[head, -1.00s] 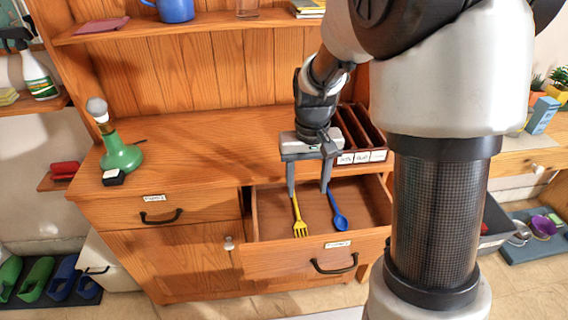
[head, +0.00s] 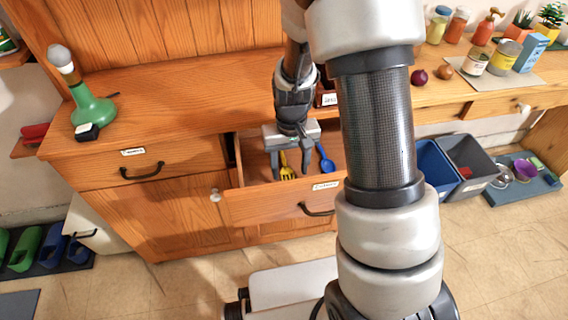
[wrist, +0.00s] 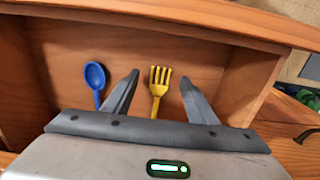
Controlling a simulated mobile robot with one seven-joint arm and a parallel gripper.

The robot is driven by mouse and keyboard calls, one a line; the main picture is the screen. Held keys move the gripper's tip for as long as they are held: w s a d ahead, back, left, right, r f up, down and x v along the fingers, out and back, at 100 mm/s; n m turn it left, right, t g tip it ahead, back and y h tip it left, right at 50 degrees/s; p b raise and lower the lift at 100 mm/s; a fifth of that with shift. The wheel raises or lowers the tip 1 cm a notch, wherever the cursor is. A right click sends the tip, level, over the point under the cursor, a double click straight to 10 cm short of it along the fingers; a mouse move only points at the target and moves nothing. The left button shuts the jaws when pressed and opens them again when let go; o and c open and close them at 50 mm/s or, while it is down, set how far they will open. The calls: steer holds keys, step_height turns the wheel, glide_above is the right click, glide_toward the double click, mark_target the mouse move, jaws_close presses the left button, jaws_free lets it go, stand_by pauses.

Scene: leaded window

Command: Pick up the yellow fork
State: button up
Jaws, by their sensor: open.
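The yellow fork (head: 287,172) lies in the open drawer (head: 262,205) of the wooden cabinet. In the wrist view the fork (wrist: 159,88) lies between my two open fingers, its tines pointing away from the gripper body, which hides the handle's end. My gripper (head: 291,174) reaches down into the drawer over the fork; in the wrist view its fingers (wrist: 158,88) stand on either side with gaps. I cannot tell how far the fingertips are above the drawer floor. A blue spoon (wrist: 95,82) lies left of the fork, outside the left finger; it also shows in the head view (head: 325,163).
The drawer's front panel (head: 290,203) and side walls (wrist: 236,85) rise around the gripper. Blue and grey bins (head: 468,160) stand right of my arm.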

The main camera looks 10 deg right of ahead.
mark_target(290, 175)
step_height(290, 175, down, 4)
steer(key=shift+s+a+r+b, duration=0.1)
steer(key=shift+s+r+b, duration=0.05)
steer(key=shift+r+b, duration=0.15)
steer(key=shift+c, duration=0.2)
steer(key=c, duration=1.1)
steer(key=shift+o, duration=0.2)
